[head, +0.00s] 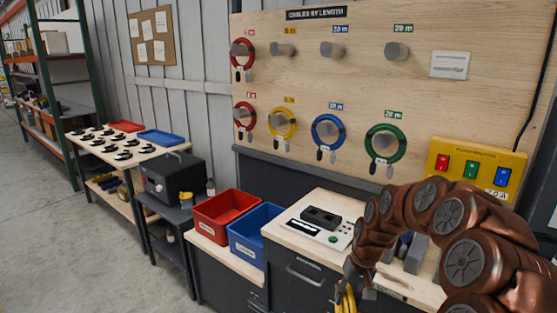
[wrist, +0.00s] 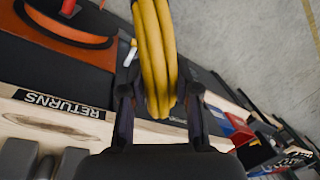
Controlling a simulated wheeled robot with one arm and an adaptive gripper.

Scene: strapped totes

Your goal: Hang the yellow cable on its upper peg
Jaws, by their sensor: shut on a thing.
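My gripper (wrist: 160,95) is shut on a coiled yellow cable (wrist: 155,45), with a finger on each side of the coil. In the head view the held cable (head: 346,301) hangs below my gripper (head: 355,281) at the bottom edge, low in front of the bench and partly cut off. The upper peg under the yellow label (head: 283,49) is a bare grey stub on the wooden board (head: 345,75). Another yellow coil (head: 283,122) hangs on the peg below it.
Red coils (head: 242,53) hang on both left pegs. Blue (head: 328,131) and green (head: 385,143) coils hang in the lower row; the pegs above them are bare. Red (head: 222,214) and blue (head: 256,231) bins and a bench with a device (head: 321,222) stand below the board.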

